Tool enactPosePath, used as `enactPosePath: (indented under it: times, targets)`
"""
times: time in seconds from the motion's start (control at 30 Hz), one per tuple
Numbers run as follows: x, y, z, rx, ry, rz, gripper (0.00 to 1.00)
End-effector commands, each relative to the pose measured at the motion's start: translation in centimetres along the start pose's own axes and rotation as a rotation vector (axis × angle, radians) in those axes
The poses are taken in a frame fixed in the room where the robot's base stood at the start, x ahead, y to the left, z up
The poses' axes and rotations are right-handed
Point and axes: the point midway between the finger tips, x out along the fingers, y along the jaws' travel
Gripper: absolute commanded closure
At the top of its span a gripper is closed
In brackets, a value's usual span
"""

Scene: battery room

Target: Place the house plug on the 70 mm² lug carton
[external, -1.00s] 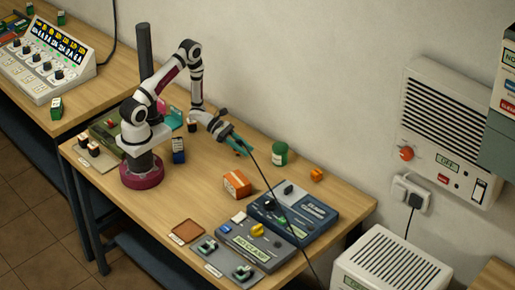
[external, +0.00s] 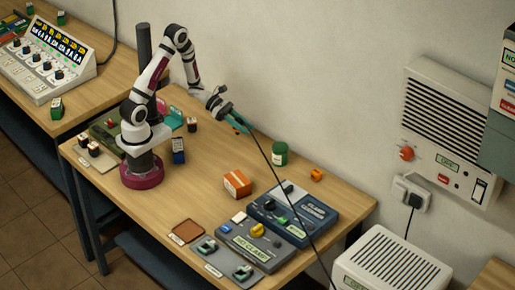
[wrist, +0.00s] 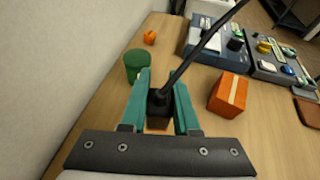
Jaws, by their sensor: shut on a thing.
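My gripper (external: 238,122) has teal fingers and is raised above the back part of the table. It is shut on the black house plug, which shows between the fingers in the wrist view (wrist: 158,102). The plug's dark cord (external: 283,186) runs from the gripper down to the lower right. An orange carton with a pale stripe (external: 237,184) sits on the table below and in front of my gripper. In the wrist view the orange carton (wrist: 229,95) is right of the fingers, apart from them. I cannot read its label, so I cannot confirm it is the 70 mm² carton.
A green canister (external: 280,154) and a small orange object (external: 317,175) stand near the wall. Blue-grey device boxes (external: 308,213) and a brown pad (external: 187,229) fill the front. A blue box (external: 178,151) stands near my base. Table around the carton is clear.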

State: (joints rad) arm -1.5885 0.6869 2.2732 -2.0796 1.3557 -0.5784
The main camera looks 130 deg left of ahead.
Motion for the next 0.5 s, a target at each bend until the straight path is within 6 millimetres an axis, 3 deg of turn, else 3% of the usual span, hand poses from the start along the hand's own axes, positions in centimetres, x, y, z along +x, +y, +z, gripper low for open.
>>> enactPosePath:
  times: [0.17, 0.27, 0.37, 0.5]
  targets:
    - [0.3, -0.3, 0.2, 0.006, -0.001, -0.013, 1.00]
    - [1.5, -1.9, 1.2, 0.032, -0.002, -0.070, 1.00]
    - [3.4, -4.9, 2.7, 0.073, -0.004, -0.170, 1.00]
    - [6.0, -10.5, 5.0, 0.145, -0.003, -0.344, 1.00]
